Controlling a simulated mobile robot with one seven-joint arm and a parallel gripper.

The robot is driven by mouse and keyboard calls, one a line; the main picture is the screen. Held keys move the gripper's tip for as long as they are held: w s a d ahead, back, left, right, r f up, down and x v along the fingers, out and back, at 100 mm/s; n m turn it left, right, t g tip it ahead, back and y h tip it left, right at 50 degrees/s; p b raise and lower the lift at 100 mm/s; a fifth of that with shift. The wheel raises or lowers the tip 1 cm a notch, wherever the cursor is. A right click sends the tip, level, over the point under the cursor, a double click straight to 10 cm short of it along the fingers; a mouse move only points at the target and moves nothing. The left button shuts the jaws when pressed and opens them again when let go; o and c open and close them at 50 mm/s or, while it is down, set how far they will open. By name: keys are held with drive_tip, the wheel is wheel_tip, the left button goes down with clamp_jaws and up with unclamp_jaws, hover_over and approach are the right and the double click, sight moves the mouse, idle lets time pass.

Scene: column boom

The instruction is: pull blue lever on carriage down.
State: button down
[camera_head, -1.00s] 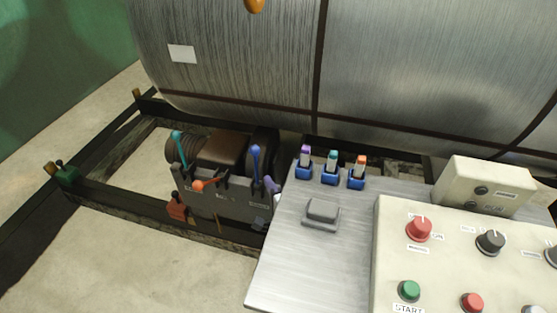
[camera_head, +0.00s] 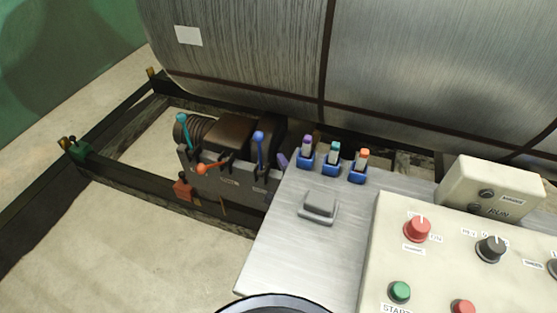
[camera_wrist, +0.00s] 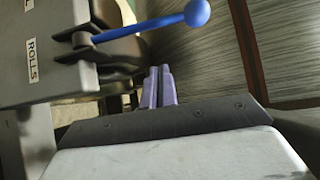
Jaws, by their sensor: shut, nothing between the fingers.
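The blue lever (camera_head: 259,148) stands upright at the right end of the dark lever box on the carriage (camera_head: 228,182). In the wrist view, the blue lever (camera_wrist: 140,28) reaches from its bracket at upper left to a round blue knob at the top. My gripper (camera_head: 282,160) shows in the head view as purple fingers just right of the lever, partly hidden by the metal desk. In the wrist view, my gripper (camera_wrist: 158,72) has its purple fingers together and empty, below the lever's shaft and apart from the knob in the picture.
A teal lever (camera_head: 184,130) and an orange-knobbed lever (camera_head: 212,166) share the box. The metal desk (camera_head: 270,240) lies close on the right, with small switches (camera_head: 333,160) and a control panel (camera_head: 385,250). A large metal roll (camera_head: 250,50) stands behind.

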sight(260, 155)
drive_tip(key=p+x, duration=0.2)
drive_tip(key=x, duration=0.6)
drive_tip(key=shift+s+a+p, duration=0.35)
drive_tip(key=shift+s+a, duration=0.2)
drive_tip(key=shift+s, duration=0.3)
drive_tip(key=shift+s+a+p, duration=0.35)
drive_tip(key=shift+s+a, duration=0.2)
drive_tip(key=shift+s, duration=0.25)
drive_tip(key=shift+f+b, duration=0.2)
drive_tip(key=shift+b, duration=0.35)
